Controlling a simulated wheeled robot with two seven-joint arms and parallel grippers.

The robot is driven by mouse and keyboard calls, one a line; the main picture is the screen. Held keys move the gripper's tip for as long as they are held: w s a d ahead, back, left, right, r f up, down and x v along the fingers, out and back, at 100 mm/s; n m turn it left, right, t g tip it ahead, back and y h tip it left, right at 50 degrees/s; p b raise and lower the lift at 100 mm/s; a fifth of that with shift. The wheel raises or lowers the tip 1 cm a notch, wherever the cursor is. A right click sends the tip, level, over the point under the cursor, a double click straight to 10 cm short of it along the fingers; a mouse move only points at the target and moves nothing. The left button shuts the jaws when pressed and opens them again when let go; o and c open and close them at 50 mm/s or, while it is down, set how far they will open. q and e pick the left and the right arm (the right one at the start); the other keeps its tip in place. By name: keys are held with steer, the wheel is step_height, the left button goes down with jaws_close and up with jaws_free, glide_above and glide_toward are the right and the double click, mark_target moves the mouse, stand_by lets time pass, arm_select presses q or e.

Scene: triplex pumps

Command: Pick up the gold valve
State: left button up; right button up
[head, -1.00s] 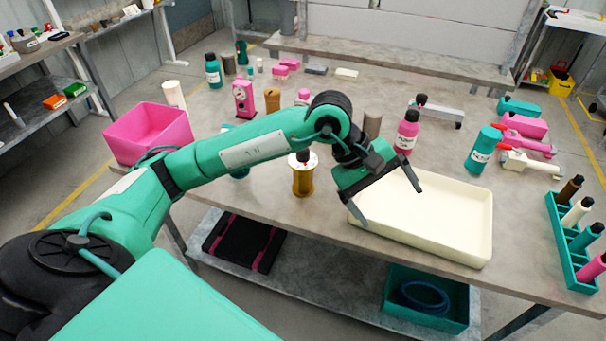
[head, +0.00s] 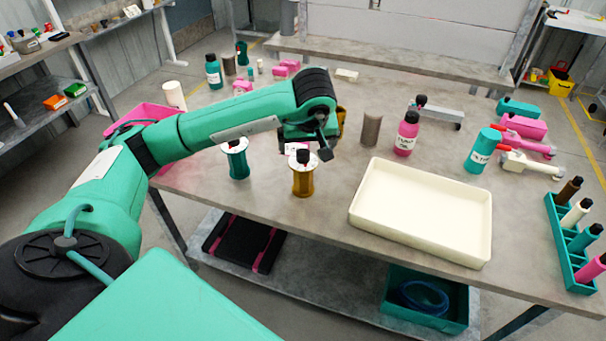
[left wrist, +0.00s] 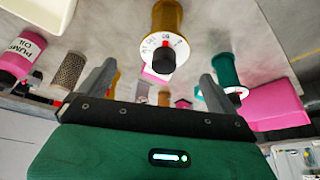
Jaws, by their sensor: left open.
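The gold valve (head: 303,182) stands upright on the table, spool-shaped, with a white dial top and a black knob. In the left wrist view the gold valve (left wrist: 167,18) is ahead of the jaws, with its dial and knob towards the camera. My left gripper (head: 307,146) is just behind and above the valve in the head view, partly hidden by its own wrist. In the left wrist view its two fingers (left wrist: 158,72) are apart with nothing gripped; the knob shows between them. My right gripper is not in view.
A green valve (head: 237,160) stands left of the gold one. A cream tray (head: 420,243) lies to the right. A pink bottle (head: 406,134) and a grey-brown cylinder (head: 371,129) stand behind the tray. A pink bin (head: 150,112) is at the left, partly covered by my arm.

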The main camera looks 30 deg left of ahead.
mark_target(303, 152)
arm_select(q)
steer(key=shift+x, duration=0.9)
steer(key=f, duration=0.1)
steer(key=a+f, duration=0.1)
steer(key=f+p, duration=0.1)
steer(key=shift+w+a, duration=0.3)
steer(key=shift+w, duration=0.05)
steer(key=shift+w+a+f, duration=0.1)
steer(key=shift+w+f, duration=0.05)
steer(key=shift+f, duration=0.25)
steer(key=shift+c, duration=1.1)
steer(key=c, duration=1.5)
steer(key=shift+w, duration=0.1)
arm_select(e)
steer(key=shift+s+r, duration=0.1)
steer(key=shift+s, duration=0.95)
